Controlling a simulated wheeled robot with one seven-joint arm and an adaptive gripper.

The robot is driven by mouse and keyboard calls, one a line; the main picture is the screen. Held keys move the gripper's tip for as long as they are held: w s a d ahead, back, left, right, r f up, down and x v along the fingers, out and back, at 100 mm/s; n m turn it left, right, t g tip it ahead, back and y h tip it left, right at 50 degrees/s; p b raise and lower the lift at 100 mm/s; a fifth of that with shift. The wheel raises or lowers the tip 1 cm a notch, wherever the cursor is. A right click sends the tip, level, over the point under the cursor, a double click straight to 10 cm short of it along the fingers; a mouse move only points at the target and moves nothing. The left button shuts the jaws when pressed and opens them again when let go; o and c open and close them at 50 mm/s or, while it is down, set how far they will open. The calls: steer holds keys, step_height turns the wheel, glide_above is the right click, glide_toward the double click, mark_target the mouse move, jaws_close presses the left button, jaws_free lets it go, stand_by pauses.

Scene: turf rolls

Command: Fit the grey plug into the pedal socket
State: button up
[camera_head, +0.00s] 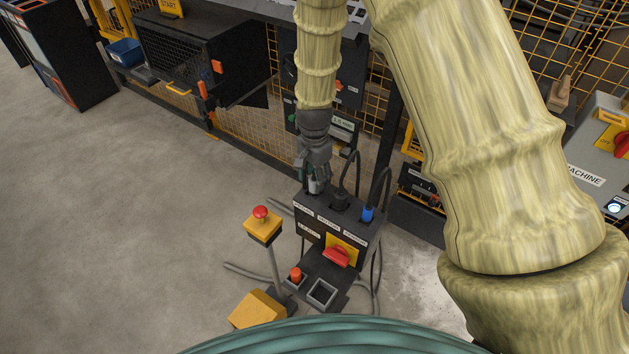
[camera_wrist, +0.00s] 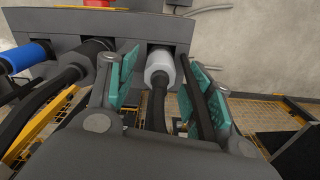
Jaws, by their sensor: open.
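The light grey plug (camera_wrist: 159,66) stands at an opening in the dark socket box (camera_wrist: 205,32), with its black cable running back toward my wrist. How deep it sits I cannot tell. In the head view the grey plug (camera_head: 314,187) is at the leftmost top position of the box (camera_head: 312,226), partly hidden by my gripper (camera_head: 313,176). In the wrist view the green-padded fingers of my gripper (camera_wrist: 160,78) are open, one on each side of the plug, with gaps visible. The box labels are too small to read surely.
A black plug (camera_head: 339,201) and a blue plug (camera_head: 367,213) sit in the box to the right, with cables rising. A red switch (camera_head: 336,257) is on its front. A yellow emergency-stop post (camera_head: 262,226) stands left. Open floor (camera_head: 130,220) lies further left.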

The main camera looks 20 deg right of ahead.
step_height(320, 180, up, 10)
steer(key=b, duration=0.3)
steer(key=shift+r, duration=0.15)
stand_by(0.6)
